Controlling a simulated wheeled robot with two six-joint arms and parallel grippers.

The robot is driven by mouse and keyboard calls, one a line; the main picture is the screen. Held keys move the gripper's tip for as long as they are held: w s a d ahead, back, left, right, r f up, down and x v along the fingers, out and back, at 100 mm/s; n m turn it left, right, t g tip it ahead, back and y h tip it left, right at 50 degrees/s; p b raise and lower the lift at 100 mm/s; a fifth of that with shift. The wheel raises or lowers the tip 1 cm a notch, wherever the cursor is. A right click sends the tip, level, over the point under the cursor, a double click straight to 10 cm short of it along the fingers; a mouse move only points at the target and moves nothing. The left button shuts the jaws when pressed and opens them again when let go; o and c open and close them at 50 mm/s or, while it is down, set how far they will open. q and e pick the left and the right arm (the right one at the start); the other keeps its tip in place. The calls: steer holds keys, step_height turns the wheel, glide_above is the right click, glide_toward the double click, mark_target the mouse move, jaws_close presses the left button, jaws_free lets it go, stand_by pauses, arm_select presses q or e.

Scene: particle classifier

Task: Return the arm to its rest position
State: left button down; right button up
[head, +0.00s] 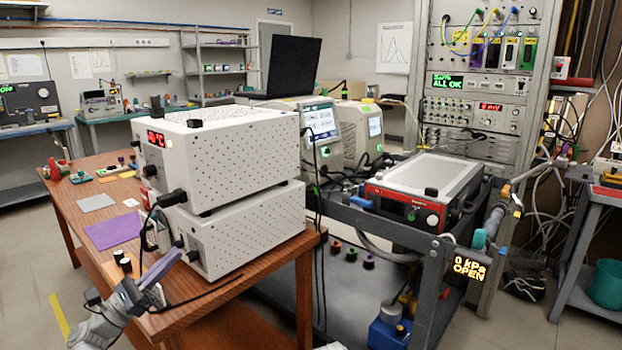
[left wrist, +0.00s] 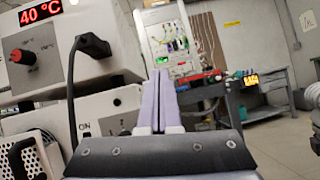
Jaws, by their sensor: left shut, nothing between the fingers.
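My left arm (head: 103,318) comes in at the lower left of the head view. Its gripper (head: 162,268) is at the front left edge of the wooden table, in front of the stacked white boxes. In the left wrist view the two pale purple fingers (left wrist: 160,100) lie together with nothing between them. The upper white box (left wrist: 55,45) with a red 40 °C display, a knob and a black plugged cable is close on the left of that view. My right gripper is not in view.
The lower white box (head: 245,230) stands under the upper one on the wooden table (head: 90,192). A black cable hangs near my left gripper. A purple mat (head: 112,231) lies on the table. To the right, a dark cart (head: 432,290) carries a red-fronted device (head: 405,208).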

arm_select(q)
steer(key=s+d+f+m+g+y, duration=0.1)
steer(key=d+f+m+g+y, duration=0.1)
steer(key=d+f+m+g, duration=0.65)
steer(key=s+d+f+m+g+y, duration=0.25)
steer(key=d+f, duration=0.65)
steer(key=d, duration=0.6)
steer(key=s+d+f+m+g+y, duration=0.5)
steer(key=s+f+m+y, duration=0.15)
steer(key=f, duration=0.45)
steer(key=s+a+f+m+y, duration=0.4)
steer(key=s+f+m+y, duration=0.15)
steer(key=m+y, duration=0.35)
step_height(320, 180, up, 32)
steer(key=m+p, duration=0.1)
steer(key=p, duration=3)
steer(key=shift+f+h, duration=0.2)
steer(key=shift+h, duration=0.1)
